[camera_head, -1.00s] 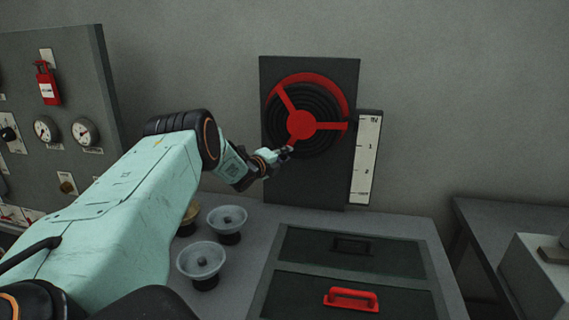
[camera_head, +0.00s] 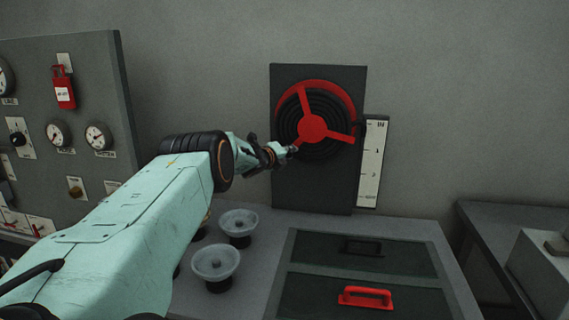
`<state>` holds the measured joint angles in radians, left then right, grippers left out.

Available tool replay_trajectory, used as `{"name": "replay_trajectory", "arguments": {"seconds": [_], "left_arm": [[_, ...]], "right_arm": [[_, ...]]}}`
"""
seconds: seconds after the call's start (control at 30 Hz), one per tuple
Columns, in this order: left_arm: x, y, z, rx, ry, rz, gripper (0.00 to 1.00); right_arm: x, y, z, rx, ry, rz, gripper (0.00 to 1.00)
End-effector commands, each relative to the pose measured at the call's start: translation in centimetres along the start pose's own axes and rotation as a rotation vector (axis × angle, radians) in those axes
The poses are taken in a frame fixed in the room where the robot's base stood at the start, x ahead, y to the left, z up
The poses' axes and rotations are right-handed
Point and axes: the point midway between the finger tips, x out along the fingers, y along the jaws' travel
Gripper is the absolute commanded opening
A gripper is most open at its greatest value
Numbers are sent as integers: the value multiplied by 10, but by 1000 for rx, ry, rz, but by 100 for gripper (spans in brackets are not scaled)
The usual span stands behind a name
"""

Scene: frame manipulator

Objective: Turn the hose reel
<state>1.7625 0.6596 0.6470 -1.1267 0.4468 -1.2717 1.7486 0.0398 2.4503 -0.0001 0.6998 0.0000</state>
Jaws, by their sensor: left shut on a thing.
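The hose reel (camera_head: 312,128) is mounted upright on a dark panel (camera_head: 342,190) against the back wall. It has a red hub with three red spokes, a red rim arc at the top and black coiled hose behind. One spoke points up and slightly left, one right and slightly down, one down-left. My left gripper (camera_head: 291,151) is at the outer end of the down-left spoke, shut on the reel there. The gripped part is small and mostly hidden by the fingers. My right gripper is not in view.
A white scale plate (camera_head: 372,163) stands right of the reel. A gauge cabinet (camera_head: 95,85) with a red tag stands at left.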

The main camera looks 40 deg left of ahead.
Motion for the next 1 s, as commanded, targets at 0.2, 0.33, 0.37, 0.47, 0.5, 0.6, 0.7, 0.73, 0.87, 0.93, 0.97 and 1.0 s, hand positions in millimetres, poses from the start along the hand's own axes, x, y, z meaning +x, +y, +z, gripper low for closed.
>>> {"name": "replay_trajectory", "arguments": {"seconds": [0.2, 0.33, 0.37, 0.47, 0.5, 0.6, 0.7, 0.73, 0.87, 0.93, 0.97, 1.0], "left_arm": [[3, -6, 10, 59, -13, 30, 0], [3, -9, 14, 102, -13, 48, 0], [3, -10, 15, 113, -13, 53, 0], [2, -12, 20, 159, -13, 73, 0], [1, -13, 23, 185, -14, 84, 0], [-3, -19, 32, 268, -14, 120, 0], [-6, -24, 39, 357, -14, 155, 0], [-7, -25, 41, 383, -14, 167, 0], [-10, -28, 45, 462, -12, 198, 0], [-11, -29, 47, 487, -12, 208, 0], [-11, -29, 47, 497, -12, 212, 0], [-12, -30, 48, 507, -12, 217, 0]], "right_arm": [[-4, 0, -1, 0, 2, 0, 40], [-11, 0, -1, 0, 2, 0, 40], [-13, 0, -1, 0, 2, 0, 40], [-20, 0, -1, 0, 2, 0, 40], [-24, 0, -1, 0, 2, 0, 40], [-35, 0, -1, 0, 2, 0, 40], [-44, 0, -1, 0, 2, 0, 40], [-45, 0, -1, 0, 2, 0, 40], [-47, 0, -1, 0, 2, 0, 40], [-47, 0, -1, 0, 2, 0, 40], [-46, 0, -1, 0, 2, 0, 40], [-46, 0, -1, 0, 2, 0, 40]]}}
